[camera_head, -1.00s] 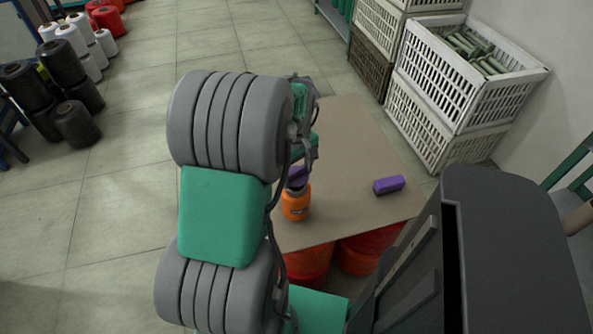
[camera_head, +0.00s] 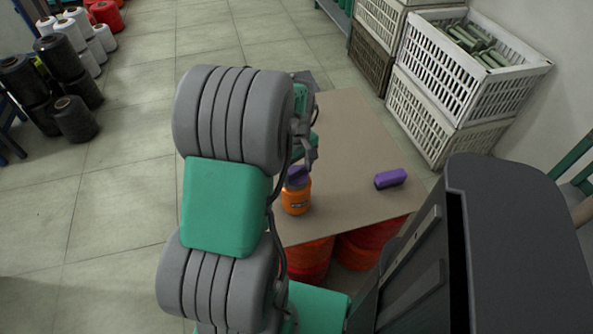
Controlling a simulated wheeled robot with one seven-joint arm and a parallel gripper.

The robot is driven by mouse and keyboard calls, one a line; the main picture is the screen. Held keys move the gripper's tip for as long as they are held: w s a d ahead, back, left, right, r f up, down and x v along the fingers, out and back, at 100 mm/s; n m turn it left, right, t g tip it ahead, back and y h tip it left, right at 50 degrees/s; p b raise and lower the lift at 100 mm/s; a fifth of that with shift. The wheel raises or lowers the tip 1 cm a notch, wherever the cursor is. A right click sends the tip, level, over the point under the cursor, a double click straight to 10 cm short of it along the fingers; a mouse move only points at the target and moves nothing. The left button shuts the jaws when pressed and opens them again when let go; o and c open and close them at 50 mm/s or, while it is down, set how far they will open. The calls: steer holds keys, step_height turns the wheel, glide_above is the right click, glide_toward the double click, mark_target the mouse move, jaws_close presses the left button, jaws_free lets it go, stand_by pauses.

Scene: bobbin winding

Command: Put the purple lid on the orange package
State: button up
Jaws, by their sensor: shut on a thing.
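The orange package (camera_head: 296,199) is a small jar standing upright on the brown board near its front left edge.
Red spools (camera_head: 358,252) are under the board. White crates (camera_head: 440,115) stand at the right. Dark spools (camera_head: 74,118) stand on the floor at left.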

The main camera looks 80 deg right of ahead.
steer(key=o, duration=1.4)
step_height(320, 180, up, 8)
steer(key=shift+f+p, duration=0.1)
steer(key=shift+p, duration=0.4)
